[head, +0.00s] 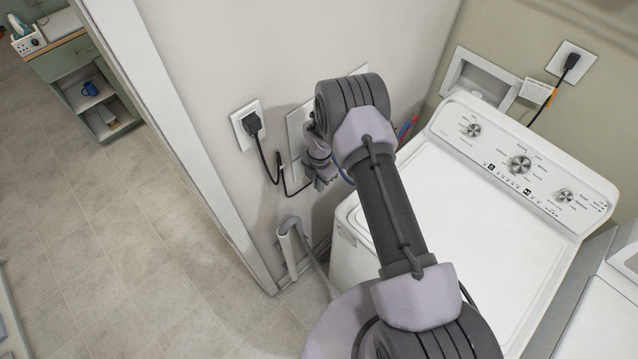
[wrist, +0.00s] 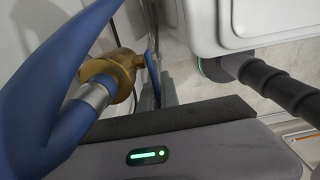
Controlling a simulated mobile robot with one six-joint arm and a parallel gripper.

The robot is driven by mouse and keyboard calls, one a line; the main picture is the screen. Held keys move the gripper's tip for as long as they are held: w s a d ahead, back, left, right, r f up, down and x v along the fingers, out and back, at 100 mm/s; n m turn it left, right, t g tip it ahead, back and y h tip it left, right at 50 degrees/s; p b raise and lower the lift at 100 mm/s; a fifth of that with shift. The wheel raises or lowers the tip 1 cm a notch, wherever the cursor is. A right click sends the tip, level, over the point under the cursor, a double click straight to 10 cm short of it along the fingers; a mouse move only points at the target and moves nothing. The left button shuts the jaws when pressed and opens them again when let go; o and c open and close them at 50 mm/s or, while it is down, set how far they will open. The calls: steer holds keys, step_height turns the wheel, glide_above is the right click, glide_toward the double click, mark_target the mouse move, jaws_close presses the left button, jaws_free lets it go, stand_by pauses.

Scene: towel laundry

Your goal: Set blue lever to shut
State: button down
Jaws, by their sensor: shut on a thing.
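The blue lever (wrist: 151,68) shows in the wrist view as a thin blue strip beside a brass valve (wrist: 118,72). A thick blue hose (wrist: 45,85) with a silver collar joins the valve and fills the left of that view. My gripper (wrist: 160,62) is shut on the blue lever, whose held part is mostly hidden by the finger. In the head view my gripper (head: 322,178) is at the wall, left of the washer. My wrist hides the valve and lever there.
The white washer (head: 470,225) stands close on the right of my arm. A black plug and cord (head: 253,125) hang on the wall left of my gripper. A grey drain pipe (head: 288,245) stands lower down. Open tiled floor (head: 130,235) lies to the left.

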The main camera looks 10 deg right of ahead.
steer(key=c, duration=1.9)
jaws_free()
step_height(320, 180, up, 17)
steer(key=shift+d+r+b, duration=0.1)
steer(key=shift+r+b, duration=0.1)
steer(key=shift+b, duration=0.3)
